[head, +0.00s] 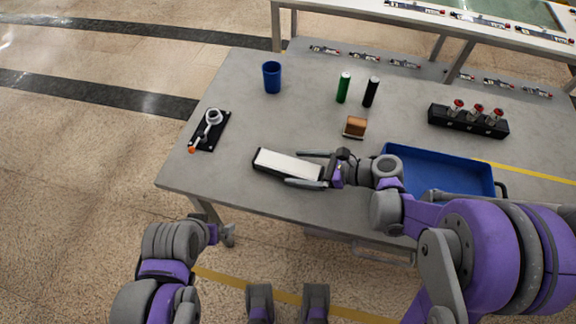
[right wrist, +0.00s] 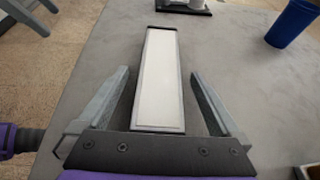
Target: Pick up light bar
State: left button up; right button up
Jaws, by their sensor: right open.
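The light bar (head: 285,163) is a long white panel with dark ends, lying flat near the front edge of the grey table. My right gripper (head: 296,168) is open around its right end, one finger on each side. In the right wrist view the light bar (right wrist: 158,75) runs away from the palm between the two fingers of the right gripper (right wrist: 160,80). A gap shows on both sides, so the fingers appear apart from it.
On the grey table (head: 240,155) are a blue cup (head: 272,77), a black plate with a white fixture (head: 210,130), green (head: 343,87) and black (head: 371,92) cylinders, a brown block (head: 355,127), and a black rack with red knobs (head: 468,121). A blue tray (head: 440,165) lies beside my right arm.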

aim_at(280, 165)
jog(key=x, duration=0.2)
jog(key=shift+w+a+f, duration=0.1)
jog(key=shift+a, duration=0.15)
grip_shut()
dwell(0.3)
